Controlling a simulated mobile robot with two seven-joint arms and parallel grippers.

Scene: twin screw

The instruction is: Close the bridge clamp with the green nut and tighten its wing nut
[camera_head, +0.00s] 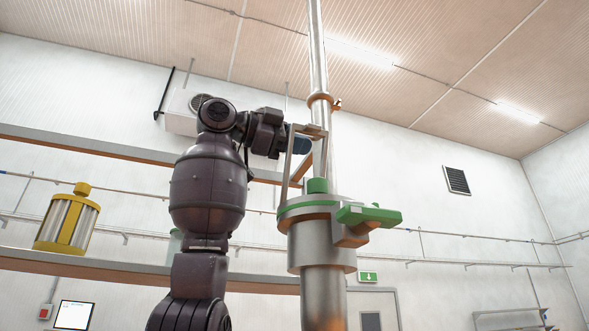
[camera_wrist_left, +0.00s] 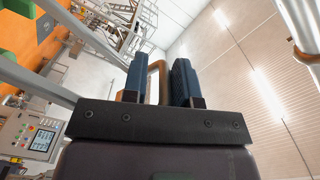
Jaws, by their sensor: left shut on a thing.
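A metal column (camera_head: 323,293) stands upright in the head view, with a green-rimmed collar (camera_head: 306,207) at mid-height. A green wing-shaped nut (camera_head: 370,215) sticks out to the right of the collar. A green cylinder (camera_head: 317,185) stands on the collar. The bridge clamp's grey frame (camera_head: 290,165) rises from the collar and is tilted up. My left gripper (camera_head: 300,140) is shut on its upper part; the fingertips are partly hidden there. In the left wrist view, a copper-coloured bar (camera_wrist_left: 158,66) sits between its dark blue fingers. My right gripper is out of view.
A thinner pipe (camera_head: 317,50) with a small copper-coloured clamp ring (camera_head: 321,97) continues above the collar. A yellow-and-silver canister (camera_head: 66,220) stands on a shelf (camera_head: 120,270) at the left. The space right of the green nut looks clear.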

